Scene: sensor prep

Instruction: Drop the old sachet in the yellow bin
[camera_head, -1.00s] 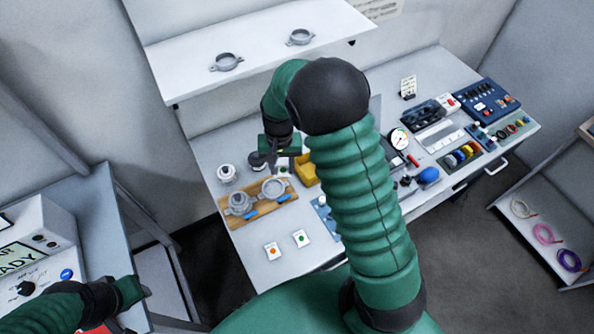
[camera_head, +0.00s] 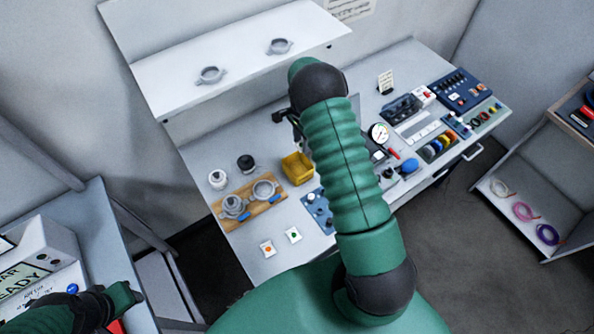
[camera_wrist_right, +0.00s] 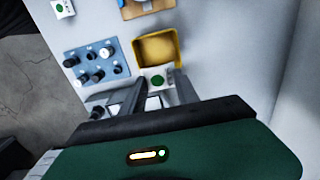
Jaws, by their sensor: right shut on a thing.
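The yellow bin (camera_head: 298,170) stands open on the table, right of the wooden board; in the right wrist view, it (camera_wrist_right: 176,38) lies just beyond my fingertips. My right gripper (camera_head: 288,116) is partly hidden by its own arm in the head view. In the right wrist view, my right gripper (camera_wrist_right: 160,84) is shut on a white sachet (camera_wrist_right: 157,78) with a green dot. The sachet appears just short of the bin's near rim in that view; its height is unclear. My left gripper (camera_head: 124,296) is at the lower left, its jaws unclear.
Two packets, one orange-dotted (camera_head: 267,248) and one green-dotted (camera_head: 293,235), lie at the table's front. A wooden board (camera_head: 222,221) holds metal clamps. A blue knob panel (camera_head: 316,207) sits near the bin. A white shelf (camera_head: 165,80) overhangs the table's back.

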